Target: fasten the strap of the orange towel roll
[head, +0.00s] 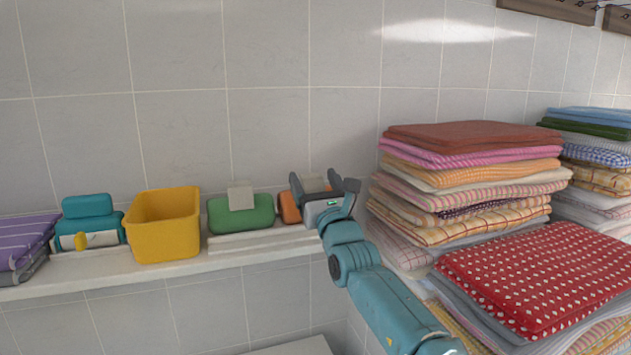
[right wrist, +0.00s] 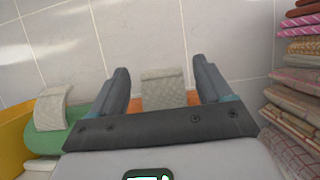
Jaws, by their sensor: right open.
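The orange towel roll (head: 289,208) lies on the shelf against the tiled wall, mostly hidden behind my right gripper. Its pale strap (head: 312,183) stands up above the roll as a flap. My right gripper (head: 322,182) is open at the roll, with its fingers on either side of the strap. In the right wrist view the strap (right wrist: 163,86) shows between the open fingers (right wrist: 160,68), apart from both, with a little orange (right wrist: 149,104) below it. I cannot tell whether the gripper touches the roll. My left gripper is not in view.
A green roll (head: 255,215) with a pale flap (head: 240,196) lies left of the orange roll. Further left are a yellow bin (head: 163,225), a teal object (head: 88,206) and purple folded cloth (head: 22,238). Tall towel stacks (head: 470,180) stand close on the right.

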